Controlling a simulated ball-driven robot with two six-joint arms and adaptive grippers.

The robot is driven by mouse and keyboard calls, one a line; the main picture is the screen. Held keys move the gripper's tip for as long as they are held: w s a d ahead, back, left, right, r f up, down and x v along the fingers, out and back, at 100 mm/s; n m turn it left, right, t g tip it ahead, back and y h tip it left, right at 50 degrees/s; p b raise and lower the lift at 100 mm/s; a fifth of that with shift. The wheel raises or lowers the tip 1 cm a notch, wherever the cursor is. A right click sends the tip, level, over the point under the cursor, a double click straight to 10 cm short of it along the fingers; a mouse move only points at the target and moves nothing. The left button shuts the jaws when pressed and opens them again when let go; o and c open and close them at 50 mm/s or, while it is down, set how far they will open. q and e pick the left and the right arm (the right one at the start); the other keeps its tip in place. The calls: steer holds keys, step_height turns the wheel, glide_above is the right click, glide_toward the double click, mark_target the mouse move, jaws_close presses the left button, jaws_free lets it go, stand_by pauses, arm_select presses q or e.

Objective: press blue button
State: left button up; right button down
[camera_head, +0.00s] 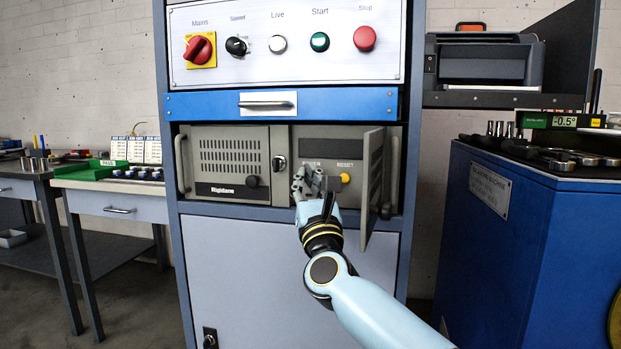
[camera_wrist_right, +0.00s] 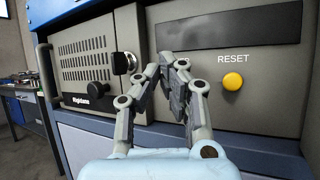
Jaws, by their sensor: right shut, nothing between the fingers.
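No blue button shows in either view. A round yellow button (camera_head: 345,178) sits under the word RESET on the open bay's grey panel, and it also shows in the right wrist view (camera_wrist_right: 233,81). My right gripper (camera_head: 308,174) is in front of this panel, left of the yellow button, with its fingers shut and empty. In the right wrist view its fingertips (camera_wrist_right: 174,62) meet left of the yellow button. The fingers hide the part of the panel behind them, where another label is partly covered. My left gripper is not in view.
A small hinged door (camera_head: 372,185) stands open just right of the bay. A grey vented unit (camera_head: 228,150) fills the left side. Above are a blue drawer (camera_head: 200,106) and a white control panel (camera_head: 290,65) with several knobs and buttons. A blue cabinet (camera_head: 500,240) stands at right.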

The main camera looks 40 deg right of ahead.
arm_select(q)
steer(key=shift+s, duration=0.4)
arm_select(e)
steer(key=s+a, duration=0.2)
steer(key=a, duration=0.1)
steer(key=shift+s+a, duration=0.1)
steer(key=shift+s, duration=0.3)
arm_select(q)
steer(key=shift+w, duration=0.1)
